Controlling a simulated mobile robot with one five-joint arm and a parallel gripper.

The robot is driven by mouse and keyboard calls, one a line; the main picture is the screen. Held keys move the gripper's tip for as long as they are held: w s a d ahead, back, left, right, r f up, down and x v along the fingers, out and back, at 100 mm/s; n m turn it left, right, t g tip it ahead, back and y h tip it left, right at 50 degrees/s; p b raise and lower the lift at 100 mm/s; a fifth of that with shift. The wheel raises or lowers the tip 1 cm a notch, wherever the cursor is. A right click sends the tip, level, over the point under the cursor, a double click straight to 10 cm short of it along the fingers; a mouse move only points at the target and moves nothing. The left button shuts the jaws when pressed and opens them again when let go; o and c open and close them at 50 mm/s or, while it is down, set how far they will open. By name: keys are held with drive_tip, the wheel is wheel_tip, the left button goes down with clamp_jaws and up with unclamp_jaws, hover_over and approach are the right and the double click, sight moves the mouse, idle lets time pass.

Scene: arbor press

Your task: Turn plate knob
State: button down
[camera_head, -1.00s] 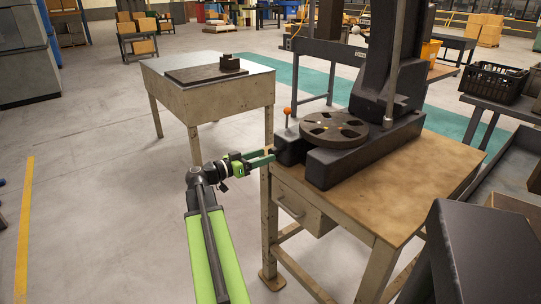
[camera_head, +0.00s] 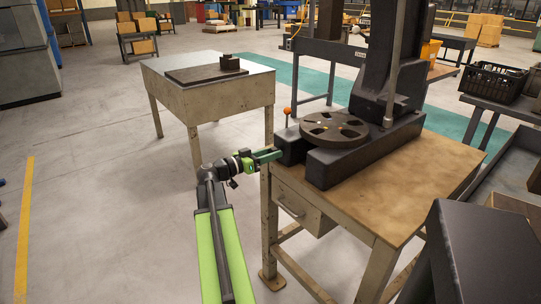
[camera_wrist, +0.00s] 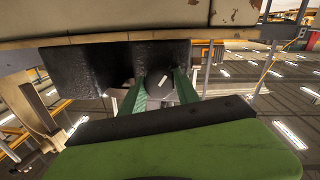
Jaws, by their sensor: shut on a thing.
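The arbor press (camera_head: 345,165) stands on a wooden-topped bench. Its dark round slotted plate (camera_head: 335,122) lies on the press base. In the wrist view, the plate knob (camera_wrist: 158,88) is a dark round knob with a short, slanted white mark on its face. My gripper (camera_head: 277,154) reaches the left front end of the press base. In the wrist view its green fingers (camera_wrist: 161,88) lie on either side of the knob, shut on it. In the head view the knob cannot be made out behind the fingers.
The bench (camera_head: 420,190) has a drawer (camera_head: 300,207) below my gripper. An orange-tipped lever (camera_head: 287,112) stands just above the press base's left end. A second table (camera_head: 200,100) stands to the left. A dark box (camera_head: 485,250) is at the lower right.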

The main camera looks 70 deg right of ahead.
drive_tip(key=shift+a, duration=0.1)
drive_tip(key=shift+n, duration=0.3)
drive_tip(key=n+b, duration=0.1)
drive_tip(key=n, duration=0.2)
drive_tip(key=shift+n, duration=0.3)
drive_tip(key=n+h, duration=0.1)
drive_tip(key=n, duration=0.3)
drive_tip(key=shift+n, duration=0.4)
drive_tip(key=n+b, duration=0.1)
drive_tip(key=n, duration=0.3)
drive_tip(key=shift+n, duration=0.4)
drive_tip(key=shift+n+t+h, duration=0.3)
drive_tip(key=shift+n+h, duration=0.1)
drive_tip(key=shift+n, duration=1.3)
drive_tip(key=shift+w+n, duration=0.1)
drive_tip(key=shift+n, duration=0.2)
